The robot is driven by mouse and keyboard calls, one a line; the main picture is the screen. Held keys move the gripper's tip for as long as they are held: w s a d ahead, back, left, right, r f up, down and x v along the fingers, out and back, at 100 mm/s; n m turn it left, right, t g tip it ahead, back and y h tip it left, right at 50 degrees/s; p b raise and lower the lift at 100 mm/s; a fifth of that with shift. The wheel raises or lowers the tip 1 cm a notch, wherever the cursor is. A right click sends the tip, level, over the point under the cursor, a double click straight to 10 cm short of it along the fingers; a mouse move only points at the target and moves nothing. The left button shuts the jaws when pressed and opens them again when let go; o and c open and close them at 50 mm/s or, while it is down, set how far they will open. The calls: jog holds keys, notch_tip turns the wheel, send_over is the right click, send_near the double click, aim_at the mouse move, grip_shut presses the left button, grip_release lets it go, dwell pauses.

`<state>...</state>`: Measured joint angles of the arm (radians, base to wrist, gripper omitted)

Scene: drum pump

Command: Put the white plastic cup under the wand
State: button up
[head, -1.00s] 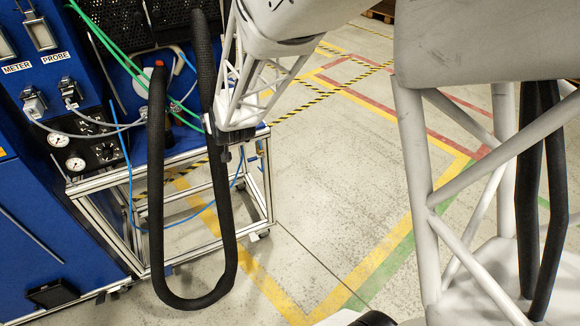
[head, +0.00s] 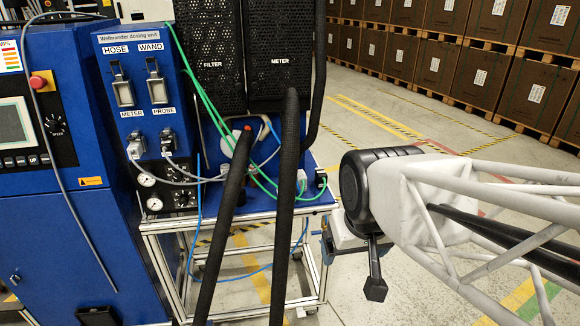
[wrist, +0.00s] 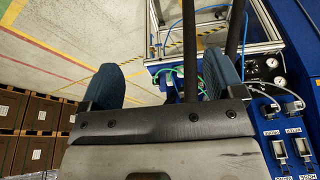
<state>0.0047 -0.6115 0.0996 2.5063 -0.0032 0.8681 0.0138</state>
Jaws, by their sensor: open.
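My gripper (head: 350,265) is at the right of the cart in the head view, its jaws apart and pointing down. The wrist view shows its two blue-grey fingers (wrist: 163,78) spread with nothing held; a black hose shows in the gap beyond them. A small whitish object (head: 301,180) stands on the blue cart top behind the hoses; I cannot tell whether it is the white plastic cup. A larger white piece (head: 229,143) is partly hidden behind a hose. The WAND holder (head: 155,82) is on the blue panel. I cannot make out the wand itself.
Thick black hoses (head: 286,190) hang in front of the blue-topped cart (head: 262,195). Green and blue thin lines cross it. The blue dosing cabinet (head: 65,235) is at left. Stacked brown crates (head: 450,50) stand at the back. Floor right of the cart is open.

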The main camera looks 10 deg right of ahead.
jog(key=s, duration=0.2)
jog(key=shift+s+d+r+g, duration=0.1)
jog(key=shift+s+g, duration=0.2)
jog(key=shift+o, duration=0.2)
jog(key=shift+w, duration=0.1)
jog(key=w+d+f+n+t, duration=0.1)
jog(key=w+d+n+t, duration=0.15)
jog(key=w, duration=1.15)
jog(key=w+d+f+n+t, duration=0.1)
jog(key=w+d+t, duration=0.15)
jog(key=w, duration=1.05)
jog(key=w+d+f+n+t, duration=0.1)
jog(key=w+d+t, duration=0.15)
jog(key=w, duration=1.15)
jog(key=w+a+f+n+y, duration=0.3)
jog(key=w+f+n+y, duration=0.1)
jog(key=w+f, duration=0.55)
jog(key=n+g+y, duration=0.3)
jog(key=y, duration=0.3)
send_near(284, 195)
jog(key=w, duration=0.1)
jog(key=w+f, duration=0.2)
jog(key=w, duration=0.1)
jog(key=shift+a, duration=0.35)
jog(key=shift+f+y, duration=0.25)
jog(key=shift+y, duration=0.05)
